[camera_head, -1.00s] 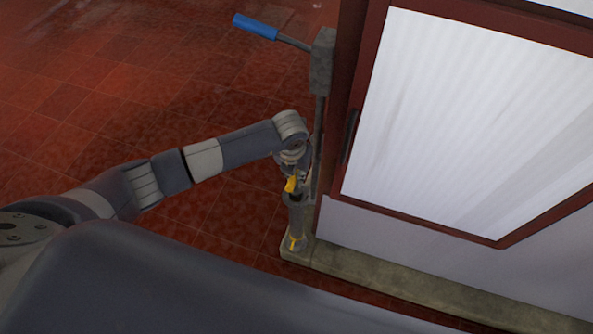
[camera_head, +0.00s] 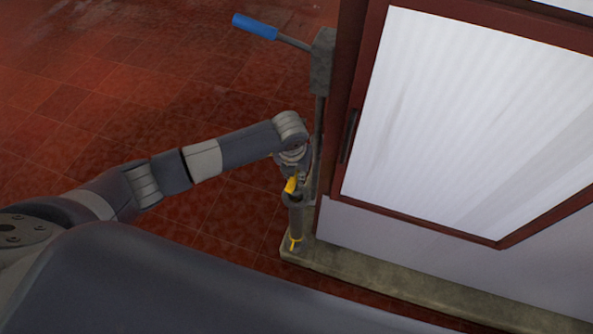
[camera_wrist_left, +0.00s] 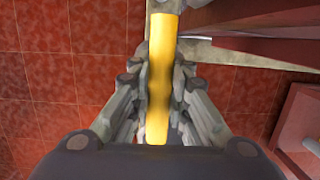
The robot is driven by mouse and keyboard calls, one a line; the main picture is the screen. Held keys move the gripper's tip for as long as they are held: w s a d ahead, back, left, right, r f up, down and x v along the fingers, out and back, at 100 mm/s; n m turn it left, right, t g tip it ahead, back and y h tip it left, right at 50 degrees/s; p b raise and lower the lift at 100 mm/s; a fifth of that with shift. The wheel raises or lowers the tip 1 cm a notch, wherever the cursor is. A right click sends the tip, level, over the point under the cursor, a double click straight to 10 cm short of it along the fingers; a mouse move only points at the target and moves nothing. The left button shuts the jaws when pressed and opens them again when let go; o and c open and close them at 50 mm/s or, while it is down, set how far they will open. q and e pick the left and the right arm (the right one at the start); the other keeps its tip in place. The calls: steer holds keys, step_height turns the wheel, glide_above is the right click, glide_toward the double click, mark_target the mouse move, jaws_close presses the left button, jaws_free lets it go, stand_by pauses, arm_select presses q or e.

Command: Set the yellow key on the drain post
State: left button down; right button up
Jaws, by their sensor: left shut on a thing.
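The yellow key (camera_head: 291,185) is in my left gripper (camera_head: 298,178), at the top of the short grey drain post (camera_head: 296,218). In the left wrist view the key shows as a yellow bar (camera_wrist_left: 159,80) between the two fingers of the left gripper (camera_wrist_left: 158,88), which are shut on it. I cannot tell whether the key touches the post, since the gripper and key hide the post's top. A small yellow mark (camera_head: 295,243) shows low on the post. My right gripper is not in view.
A stone kerb (camera_head: 400,288) runs from the post's foot to the right, below a framed white panel (camera_head: 465,120). A thin upright with a grey box (camera_head: 322,62) and a blue-handled lever (camera_head: 255,26) stands behind the post. The red tiled floor (camera_head: 110,90) at left is clear.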

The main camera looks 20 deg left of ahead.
arm_select(q)
steer(key=shift+f+b, duration=0.9)
steer(key=shift+f, duration=0.15)
steer(key=shift+f+b, duration=0.85)
steer(key=shift+f, duration=0.15)
stand_by(0.4)
steer(key=shift+f+b, duration=0.55)
steer(key=shift+f, duration=0.15)
stand_by(0.7)
steer(key=c, duration=1)
jaws_free()
steer(key=shift+c, duration=0.2)
steer(key=shift+r+p, duration=3.05)
steer(key=shift+r, duration=1.2)
